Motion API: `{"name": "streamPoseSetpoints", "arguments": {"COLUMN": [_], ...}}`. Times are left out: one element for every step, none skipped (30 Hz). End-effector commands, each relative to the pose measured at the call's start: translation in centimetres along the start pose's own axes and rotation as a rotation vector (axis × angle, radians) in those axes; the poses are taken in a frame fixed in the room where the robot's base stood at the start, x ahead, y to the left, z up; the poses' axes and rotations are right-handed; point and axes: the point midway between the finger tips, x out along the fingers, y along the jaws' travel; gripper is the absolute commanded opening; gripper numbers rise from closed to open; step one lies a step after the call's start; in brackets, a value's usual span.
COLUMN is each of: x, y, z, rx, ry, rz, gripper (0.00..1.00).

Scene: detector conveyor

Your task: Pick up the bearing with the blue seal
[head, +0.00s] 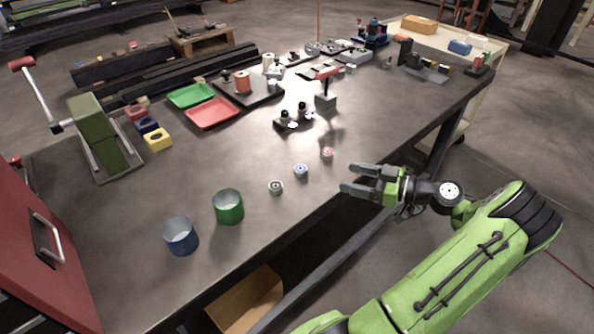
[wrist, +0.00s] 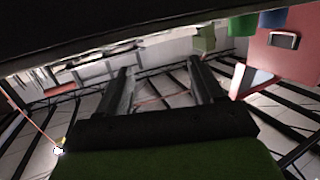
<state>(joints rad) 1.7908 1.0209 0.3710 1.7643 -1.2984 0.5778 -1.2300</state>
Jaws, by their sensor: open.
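The bearing with the blue seal (head: 301,170) lies on the grey table, the middle one of three small bearings in a row. A bearing with a dark or grey seal (head: 275,187) is to its left, and one with a red seal (head: 327,153) is to its right. My gripper (head: 345,179) is open and empty, to the right of the blue-seal bearing, off the table's near edge. The wrist view shows its two fingers (wrist: 162,88) apart with nothing between them. No bearing can be made out in the wrist view.
A green cup (head: 228,207) and a blue cup (head: 180,236) stand left of the bearings. Red (head: 212,114) and green (head: 190,95) trays lie farther back. A small stand with a red top (head: 325,100) is behind. The table around the bearings is clear.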

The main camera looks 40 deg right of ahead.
Motion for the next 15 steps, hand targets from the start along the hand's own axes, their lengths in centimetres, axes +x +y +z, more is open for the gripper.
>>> {"name": "streamPoseSetpoints", "arguments": {"x": [1.4,2.2,3.2,4.0,4.7,5.5,6.1,6.5,6.9,7.2,7.5,8.0,8.5,9.1,10.0], "y": [-0.1,-0.1,-0.1,-0.1,-0.2,-0.1,-0.1,-0.1,-0.1,-0.1,-0.1,-0.2,-0.3,-0.4,-0.5], "z": [0.1,0.2,0.2,0.2,0.2,0.2,0.2,0.2,0.2,0.2,0.2,0.2,0.3,0.4,0.5], "rx": [0.000,0.002,0.002,0.002,0.002,0.003,0.003,0.003,0.003,0.003,0.003,0.002,0.003,0.004,0.004], "ry": [0.001,-0.001,0.000,-0.001,-0.001,-0.002,-0.002,-0.001,-0.003,-0.004,-0.003,-0.002,-0.002,-0.003,-0.002], "rz": [-0.007,-0.007,-0.007,-0.006,-0.007,-0.005,-0.006,-0.004,-0.003,-0.003,-0.003,-0.004,-0.005,-0.005,-0.007], "gripper": [0.67,0.67,0.67,0.67,0.67,0.67,0.67,0.67,0.67,0.67,0.67,0.67,0.67,0.67,0.67]}}
